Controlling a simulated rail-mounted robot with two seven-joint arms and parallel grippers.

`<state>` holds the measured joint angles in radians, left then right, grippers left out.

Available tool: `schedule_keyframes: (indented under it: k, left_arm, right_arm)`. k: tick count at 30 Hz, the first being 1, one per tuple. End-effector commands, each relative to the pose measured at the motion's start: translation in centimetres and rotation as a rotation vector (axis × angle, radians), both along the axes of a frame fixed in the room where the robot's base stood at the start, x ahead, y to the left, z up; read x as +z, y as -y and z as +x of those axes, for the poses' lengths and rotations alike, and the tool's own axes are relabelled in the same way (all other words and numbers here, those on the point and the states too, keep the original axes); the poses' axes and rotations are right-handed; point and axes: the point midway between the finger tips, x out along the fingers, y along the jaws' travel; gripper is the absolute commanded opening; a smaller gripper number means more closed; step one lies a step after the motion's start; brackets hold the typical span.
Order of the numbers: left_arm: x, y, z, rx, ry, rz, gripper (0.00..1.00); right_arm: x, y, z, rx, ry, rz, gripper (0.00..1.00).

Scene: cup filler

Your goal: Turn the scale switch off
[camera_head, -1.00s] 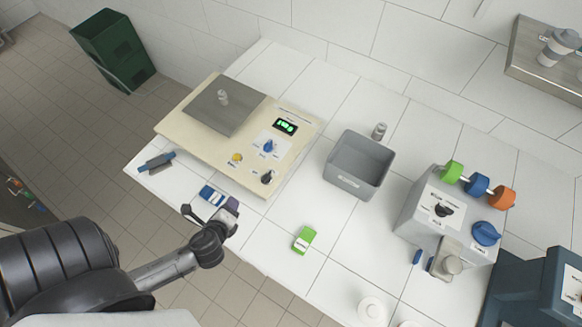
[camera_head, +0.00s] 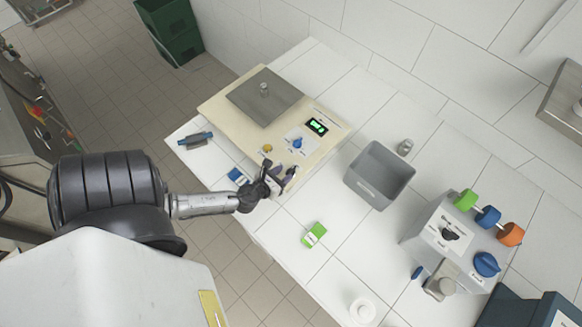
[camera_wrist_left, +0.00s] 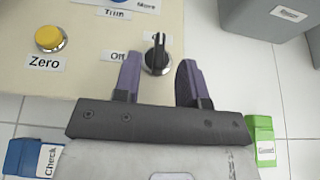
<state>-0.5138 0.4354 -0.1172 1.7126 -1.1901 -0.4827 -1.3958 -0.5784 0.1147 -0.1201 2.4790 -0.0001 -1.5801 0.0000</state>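The cream scale (camera_head: 225,108) has a grey weighing plate (camera_head: 265,97) and a lit green display (camera_head: 317,126). Its black scale switch (camera_wrist_left: 157,55) is in the left wrist view, its pointer upward toward a partly hidden label, with an "Off" label (camera_wrist_left: 118,55) to its left. My left gripper (camera_wrist_left: 158,70) is open, its purple fingers to the left and right of the switch with gaps visible. In the head view my left gripper (camera_head: 279,173) is at the scale's front corner and largely hides the switch. My right gripper is in neither view.
A yellow Zero button (camera_wrist_left: 49,38) and a blue knob (camera_head: 297,143) are on the scale panel. A blue block (camera_head: 237,176) and a green block (camera_head: 314,235) lie nearby. A grey bin (camera_head: 378,175) stands right of the scale, with bare counter between.

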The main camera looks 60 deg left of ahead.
Motion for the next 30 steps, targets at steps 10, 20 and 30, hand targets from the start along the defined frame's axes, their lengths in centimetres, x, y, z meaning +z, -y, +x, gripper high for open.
schedule_keyframes:
  k: [10, 20, 30]
  left_arm:
    - [-1.5, -1.2, 3.4, 0.003, 0.0, -0.001, 0.38]
    - [-1.8, -1.4, 4.0, 0.002, 0.0, -0.003, 0.38]
    - [-1.8, -1.4, 4.0, 0.002, 0.0, -0.003, 0.18]
  right_arm:
    - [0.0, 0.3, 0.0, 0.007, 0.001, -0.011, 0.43]
    - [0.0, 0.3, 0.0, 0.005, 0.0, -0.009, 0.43]
    - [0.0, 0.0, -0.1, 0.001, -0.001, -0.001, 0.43]
